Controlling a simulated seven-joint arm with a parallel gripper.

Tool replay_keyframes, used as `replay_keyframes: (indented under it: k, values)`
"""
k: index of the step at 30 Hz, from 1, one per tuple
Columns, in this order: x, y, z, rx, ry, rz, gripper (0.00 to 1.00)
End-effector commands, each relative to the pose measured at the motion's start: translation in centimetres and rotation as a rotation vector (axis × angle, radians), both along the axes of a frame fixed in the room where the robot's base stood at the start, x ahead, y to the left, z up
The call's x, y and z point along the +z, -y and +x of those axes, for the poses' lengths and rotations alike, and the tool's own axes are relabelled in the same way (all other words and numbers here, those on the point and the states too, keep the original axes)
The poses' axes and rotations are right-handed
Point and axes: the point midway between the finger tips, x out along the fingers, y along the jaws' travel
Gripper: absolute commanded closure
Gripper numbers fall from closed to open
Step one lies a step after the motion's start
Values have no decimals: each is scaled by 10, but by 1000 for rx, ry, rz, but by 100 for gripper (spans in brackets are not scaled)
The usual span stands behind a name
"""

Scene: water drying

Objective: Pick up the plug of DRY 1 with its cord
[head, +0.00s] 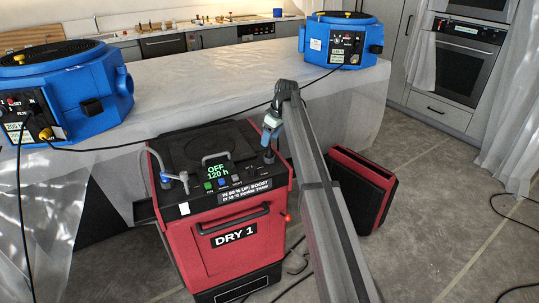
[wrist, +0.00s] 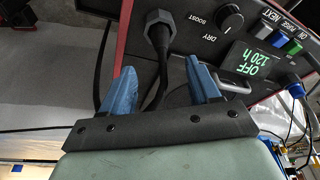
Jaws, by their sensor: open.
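DRY 1 (head: 235,258) is a red machine with a black top, its display reading OFF and 120 h. In the wrist view a black plug (wrist: 159,27) lies against its black panel, beside the DRY/BOOST dial (wrist: 230,19). Its black cord (wrist: 160,78) curves down from the plug between my fingers. My gripper (wrist: 160,66) has two blue fingers spread apart, one on each side of the cord, with the plug just beyond the tips. In the head view my gripper (head: 268,134) is above the right back part of DRY 1's top; the plug is hard to make out there.
Two blue machines (head: 60,85) (head: 340,42) stand on a plastic-covered counter (head: 210,85) behind. A black cord (head: 190,143) runs between them, passing behind DRY 1. A red-framed dark panel (head: 362,190) stands on the floor at right. Cords lie on the floor.

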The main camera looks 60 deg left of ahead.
Motion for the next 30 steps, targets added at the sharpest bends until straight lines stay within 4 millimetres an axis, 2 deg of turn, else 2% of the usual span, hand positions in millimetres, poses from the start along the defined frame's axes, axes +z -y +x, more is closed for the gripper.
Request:
replay_keyframes:
  k: [12,20,30]
  values:
    - [-45,-6,-7,0,0,0,39]
    - [-48,-7,-7,0,0,1,39]
    - [-48,-7,-7,0,0,1,70]
